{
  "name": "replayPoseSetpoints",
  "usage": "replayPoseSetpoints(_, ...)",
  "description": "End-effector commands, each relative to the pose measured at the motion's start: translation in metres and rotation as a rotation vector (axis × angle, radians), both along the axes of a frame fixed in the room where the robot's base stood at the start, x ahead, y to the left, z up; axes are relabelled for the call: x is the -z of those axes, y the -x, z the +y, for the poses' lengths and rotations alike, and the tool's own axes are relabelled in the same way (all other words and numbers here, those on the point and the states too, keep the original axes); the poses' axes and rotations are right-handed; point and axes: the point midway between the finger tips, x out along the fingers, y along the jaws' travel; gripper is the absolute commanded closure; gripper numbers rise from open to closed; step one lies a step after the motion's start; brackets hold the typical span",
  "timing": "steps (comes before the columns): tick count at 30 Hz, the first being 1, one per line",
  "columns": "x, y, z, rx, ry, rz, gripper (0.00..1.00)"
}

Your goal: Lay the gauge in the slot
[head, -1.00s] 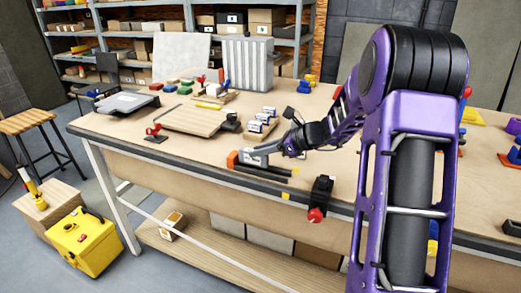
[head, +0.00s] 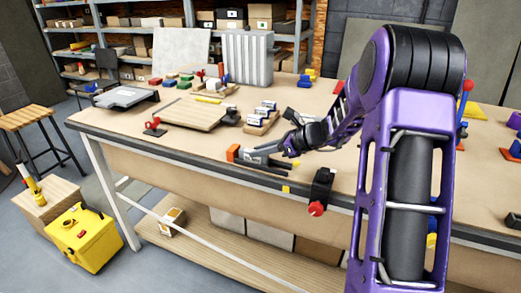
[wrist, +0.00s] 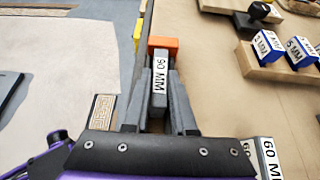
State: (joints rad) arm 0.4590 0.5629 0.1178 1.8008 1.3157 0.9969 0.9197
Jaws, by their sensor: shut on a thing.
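In the wrist view a grey gauge (wrist: 159,88) labelled 90 MM lies lengthwise between the fingers of my gripper (wrist: 160,78), which is shut on it. An orange block (wrist: 163,44) sits at its far end; it also shows in the head view (head: 233,153), at the left end of a dark piece near the table's front edge. In the head view my gripper (head: 262,156) is low over that dark piece. The slot is largely hidden under the gauge and fingers. I cannot tell whether the gauge rests in it or is just above it.
A 60 MM gauge (wrist: 268,157) lies to the right in the wrist view. A wooden rack (head: 260,125) with labelled blocks stands behind my gripper. A black clamp (head: 321,186) with a red knob is on the front edge to the right. A wooden board (head: 187,113) lies left.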

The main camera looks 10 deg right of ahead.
Motion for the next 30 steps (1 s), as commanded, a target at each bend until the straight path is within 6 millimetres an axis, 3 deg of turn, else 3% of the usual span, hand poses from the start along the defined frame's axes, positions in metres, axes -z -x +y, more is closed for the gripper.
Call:
replayPoseSetpoints(1, 0.0, 0.0, 0.0, 0.0, -0.001, -0.001, 0.72)
replayPoseSetpoints(6, 0.0, 0.0, 0.0, 0.0, 0.0, -0.001, 0.42)
replayPoseSetpoints(19, -0.005, 0.005, -0.008, 0.003, 0.001, -0.001, 0.41)
replayPoseSetpoints(30, -0.046, 0.047, -0.066, 0.004, 0.001, -0.002, 0.41)
